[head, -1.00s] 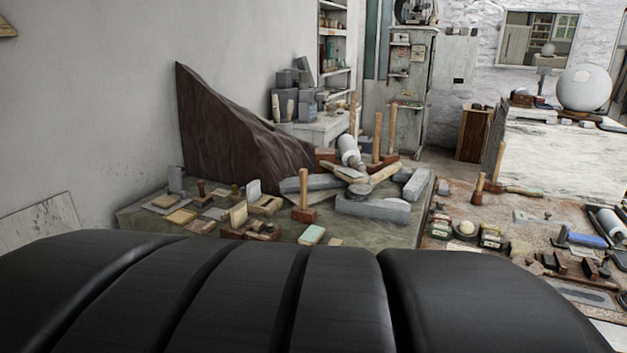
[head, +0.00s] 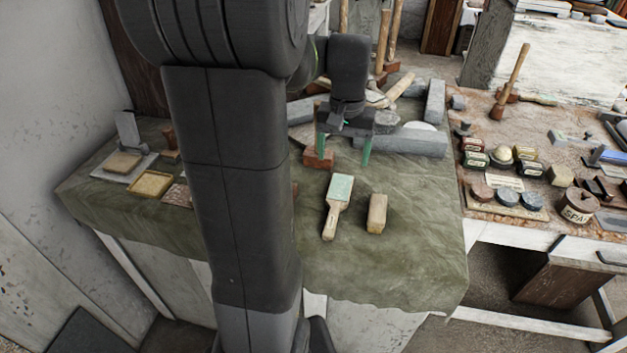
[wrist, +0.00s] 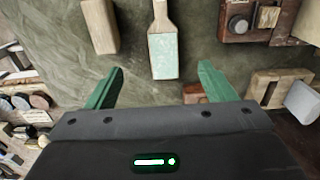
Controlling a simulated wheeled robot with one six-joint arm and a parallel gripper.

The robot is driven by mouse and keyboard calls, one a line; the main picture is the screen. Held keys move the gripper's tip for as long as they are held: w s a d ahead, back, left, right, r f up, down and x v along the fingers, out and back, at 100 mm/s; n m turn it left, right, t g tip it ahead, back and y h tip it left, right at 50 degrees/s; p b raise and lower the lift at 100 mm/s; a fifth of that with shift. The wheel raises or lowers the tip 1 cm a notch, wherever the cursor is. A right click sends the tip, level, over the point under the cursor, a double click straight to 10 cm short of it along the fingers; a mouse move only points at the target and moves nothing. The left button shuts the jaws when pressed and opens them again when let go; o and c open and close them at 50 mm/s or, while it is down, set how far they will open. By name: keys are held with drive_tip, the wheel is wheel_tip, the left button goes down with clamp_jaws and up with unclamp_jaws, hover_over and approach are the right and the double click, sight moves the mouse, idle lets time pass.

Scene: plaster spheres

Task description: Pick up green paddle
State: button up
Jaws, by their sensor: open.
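The green paddle (head: 338,200) has a pale green rectangular face and a light wooden handle. It lies on the olive cloth of the bench, its handle toward the front edge. In the wrist view the paddle (wrist: 163,50) is ahead of the fingers, roughly centred between them, green face nearest. My gripper (head: 343,150) has green fingers and is open and empty. In the head view it hangs behind the paddle, toward the back of the bench. In the wrist view my gripper (wrist: 158,88) shows both fingers wide apart, with nothing between their tips.
A tan wooden block (head: 377,213) lies just right of the paddle. A wooden mallet head (head: 318,157) and grey stone bars (head: 408,142) lie behind. The cloth (head: 400,270) in front is bare. A cluttered table stands at right, across a gap.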

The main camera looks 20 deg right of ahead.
hover_over(338, 197)
drive_tip(key=f, duration=0.8)
drive_tip(key=shift+s+d+f, duration=0.2)
drive_tip(key=shift+w+a+f+p, duration=0.15)
drive_tip(key=shift+f+p, duration=0.1)
drive_tip(key=shift+f, duration=1.05)
drive_tip(key=shift+w+a+f+p, duration=0.1)
drive_tip(key=shift+w+f+p, duration=0.1)
drive_tip(key=shift+f, duration=1.1)
drive_tip(key=shift+c, duration=0.5)
drive_tip(key=c, duration=1)
